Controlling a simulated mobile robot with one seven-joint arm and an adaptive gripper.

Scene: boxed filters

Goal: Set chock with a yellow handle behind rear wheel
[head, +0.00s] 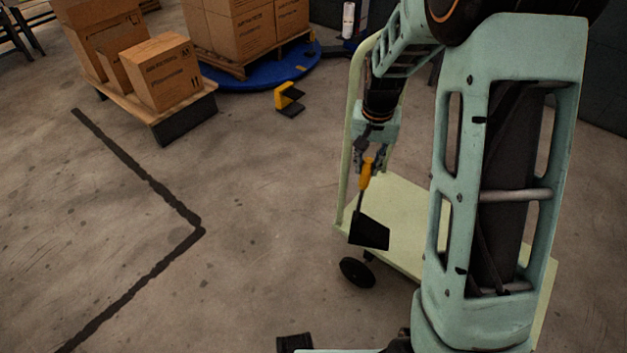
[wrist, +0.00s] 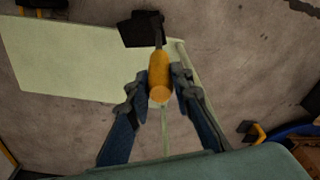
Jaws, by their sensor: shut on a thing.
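My gripper (head: 369,160) is shut on the yellow handle (head: 366,172) of a black chock (head: 369,231). The chock hangs below the handle on a thin dark rod, in the air in front of the cart's deck. In the wrist view the handle (wrist: 159,78) sits between the fingers and the chock (wrist: 141,28) is beyond it. A pale green cart (head: 400,215) stands behind the chock, with an upright frame at its left. One black wheel (head: 357,272) shows under the cart's near edge, just below the chock. The cart's other wheels are mostly hidden by my arm.
A yellow and black object (head: 289,99) stands on the floor near a blue round platform (head: 262,80) with stacked boxes. A low pallet (head: 184,117) with cartons stands at the upper left. A black floor line (head: 150,180) bends at left; the floor between is clear.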

